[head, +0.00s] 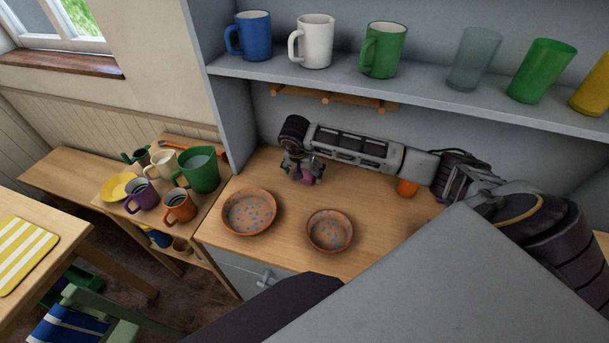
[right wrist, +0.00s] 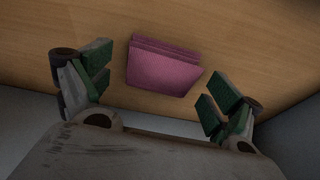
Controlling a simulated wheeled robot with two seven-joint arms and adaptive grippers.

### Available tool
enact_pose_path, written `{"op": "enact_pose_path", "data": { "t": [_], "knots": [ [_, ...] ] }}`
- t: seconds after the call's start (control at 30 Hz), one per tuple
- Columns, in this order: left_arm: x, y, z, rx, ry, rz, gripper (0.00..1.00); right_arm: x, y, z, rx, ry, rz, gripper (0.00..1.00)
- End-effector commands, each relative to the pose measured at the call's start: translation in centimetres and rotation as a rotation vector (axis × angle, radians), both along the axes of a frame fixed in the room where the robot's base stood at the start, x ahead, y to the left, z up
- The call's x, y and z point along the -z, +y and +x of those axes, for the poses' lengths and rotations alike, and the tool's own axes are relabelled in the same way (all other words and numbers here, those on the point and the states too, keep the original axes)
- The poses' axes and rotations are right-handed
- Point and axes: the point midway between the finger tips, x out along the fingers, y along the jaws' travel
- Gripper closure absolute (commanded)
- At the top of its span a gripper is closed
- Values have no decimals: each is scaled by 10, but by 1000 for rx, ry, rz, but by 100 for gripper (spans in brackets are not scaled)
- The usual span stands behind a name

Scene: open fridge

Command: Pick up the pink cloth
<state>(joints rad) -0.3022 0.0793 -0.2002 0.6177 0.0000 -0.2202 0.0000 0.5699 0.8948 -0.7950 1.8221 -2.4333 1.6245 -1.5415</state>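The pink cloth (right wrist: 163,68) lies folded on the wooden counter, near its edge, in the right wrist view. In the head view only a small pink patch of it (head: 306,178) shows, mostly hidden by my right gripper (head: 304,172). My right gripper also shows in the right wrist view (right wrist: 155,92), with its green-padded fingers spread wide. The cloth is between and beyond the fingers, and no finger visibly touches it. My left gripper is in neither view.
Two speckled orange bowls (head: 249,211) (head: 330,231) stand on the counter (head: 285,255) in front of my right gripper. A shelf (head: 420,87) with mugs and glasses hangs above my right arm. An orange object (head: 407,188) is beneath the arm. Mugs and a green jug (head: 199,170) stand at left.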

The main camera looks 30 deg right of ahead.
Motion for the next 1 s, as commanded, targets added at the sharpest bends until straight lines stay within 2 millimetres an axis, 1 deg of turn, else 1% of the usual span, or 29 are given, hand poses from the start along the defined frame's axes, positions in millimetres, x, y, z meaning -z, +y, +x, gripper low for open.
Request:
{"op": "enact_pose_path", "data": {
  "t": [0.03,0.3,0.33,0.77,0.93,1.0],
  "knots": [
    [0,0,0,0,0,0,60,0,0,0,0,0,0,17],
    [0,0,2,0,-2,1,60,0,0,0,0,0,0,52],
    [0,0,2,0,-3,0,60,0,0,0,0,0,0,53],
    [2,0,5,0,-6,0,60,-2,1,-1,0,-1,-1,54],
    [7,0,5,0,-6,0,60,-9,3,-3,-1,-1,-2,54],
    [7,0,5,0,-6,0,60,-17,2,-2,-1,-3,-1,54]
  ]
}}
